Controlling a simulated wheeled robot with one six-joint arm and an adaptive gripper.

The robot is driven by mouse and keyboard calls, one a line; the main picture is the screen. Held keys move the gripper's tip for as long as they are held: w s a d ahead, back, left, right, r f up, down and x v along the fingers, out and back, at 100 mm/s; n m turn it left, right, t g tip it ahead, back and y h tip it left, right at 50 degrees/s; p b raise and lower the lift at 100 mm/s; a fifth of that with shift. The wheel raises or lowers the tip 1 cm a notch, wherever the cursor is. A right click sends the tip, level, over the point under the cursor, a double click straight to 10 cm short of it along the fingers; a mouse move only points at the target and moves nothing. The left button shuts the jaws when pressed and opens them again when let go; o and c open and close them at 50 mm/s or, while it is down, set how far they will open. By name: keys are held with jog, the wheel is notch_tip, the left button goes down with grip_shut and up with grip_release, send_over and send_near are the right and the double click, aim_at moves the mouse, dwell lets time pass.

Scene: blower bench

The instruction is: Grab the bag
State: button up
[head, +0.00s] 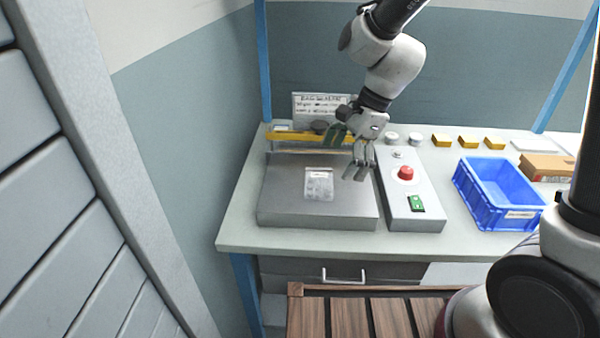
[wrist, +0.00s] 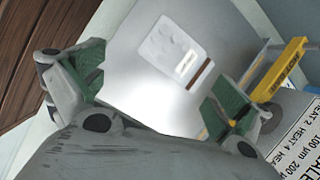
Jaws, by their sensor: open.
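The bag (head: 319,186) is a small, flat, clear pouch with a white label and a dark strip near one end. It lies on the grey metal plate of the sealer (head: 280,212). In the wrist view the bag (wrist: 172,50) lies beyond and between the fingers. My gripper (head: 358,172) is open and empty, above the plate's right part, to the right of the bag. In the wrist view my gripper (wrist: 150,95) shows its green finger pads spread wide apart. The bag is not touched by the fingers.
A yellow bar (head: 305,138) runs along the sealer's back, with a sign (head: 318,103) behind. To the right are a control box with a red button (head: 405,172) and green switch (head: 416,203), then a blue crate (head: 515,215). Small yellow blocks (head: 468,141) line the back.

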aim_at(319, 182)
jog(key=shift+w+a+r+m, duration=0.2)
jog(key=shift+w+a+m, duration=0.6)
jog(key=shift+m, duration=0.4)
jog(key=shift+m+t, duration=0.3)
jog(key=shift+m, duration=0.5)
jog(key=shift+f, duration=0.15)
jog(key=x, duration=0.7)
jog(key=shift+s+a+f, duration=0.1)
jog(key=shift+s+f, duration=0.15)
jog(key=shift+c, duration=0.2)
jog(key=c, duration=0.9)
